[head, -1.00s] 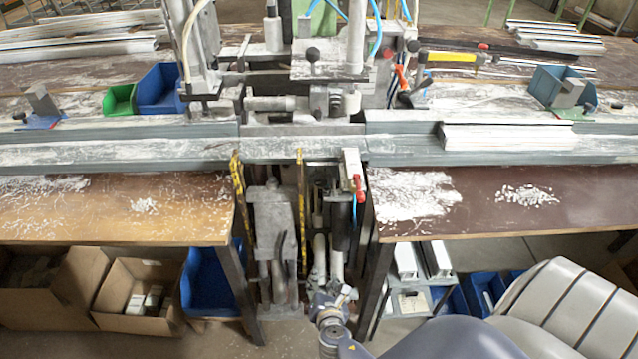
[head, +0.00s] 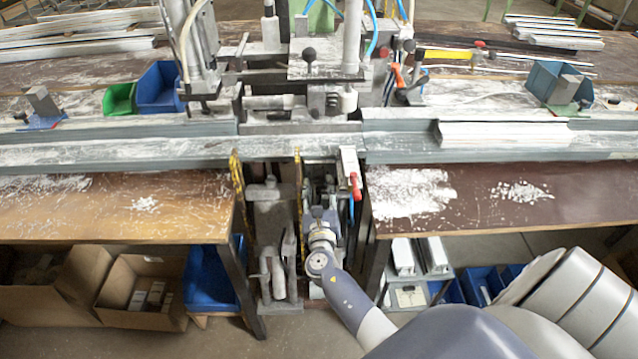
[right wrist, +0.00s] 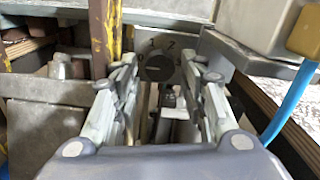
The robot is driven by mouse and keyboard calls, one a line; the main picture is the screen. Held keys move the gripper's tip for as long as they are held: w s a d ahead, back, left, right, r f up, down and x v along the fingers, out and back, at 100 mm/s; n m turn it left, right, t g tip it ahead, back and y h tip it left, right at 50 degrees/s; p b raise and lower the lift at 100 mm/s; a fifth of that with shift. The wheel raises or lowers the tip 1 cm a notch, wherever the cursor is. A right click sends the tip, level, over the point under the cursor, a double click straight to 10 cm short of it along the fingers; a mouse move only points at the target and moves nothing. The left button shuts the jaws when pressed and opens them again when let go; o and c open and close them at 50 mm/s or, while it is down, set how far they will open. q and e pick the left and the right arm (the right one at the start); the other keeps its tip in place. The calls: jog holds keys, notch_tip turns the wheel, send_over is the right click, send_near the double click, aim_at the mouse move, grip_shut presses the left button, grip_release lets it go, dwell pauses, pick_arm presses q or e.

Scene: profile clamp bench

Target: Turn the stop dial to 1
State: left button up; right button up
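In the head view my right gripper (head: 319,202) is under the bench, in the gap below the clamp. The dial is not discernible there. My left gripper is not in view.
The clamp rail (head: 120,152) runs across above the gap. Yellow-black striped bars (head: 298,200) stand close left of the gripper. A red-handled valve (head: 355,185) with a blue hose is close on the right. Cardboard boxes (head: 140,318) and blue bins (head: 207,285) lie below.

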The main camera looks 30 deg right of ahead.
jog(key=shift+x, duration=0.8)
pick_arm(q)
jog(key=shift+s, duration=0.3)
pick_arm(e)
jog(key=shift+w+d, duration=0.1)
jog(key=shift+w, duration=0.1)
jog(key=c, duration=0.8)
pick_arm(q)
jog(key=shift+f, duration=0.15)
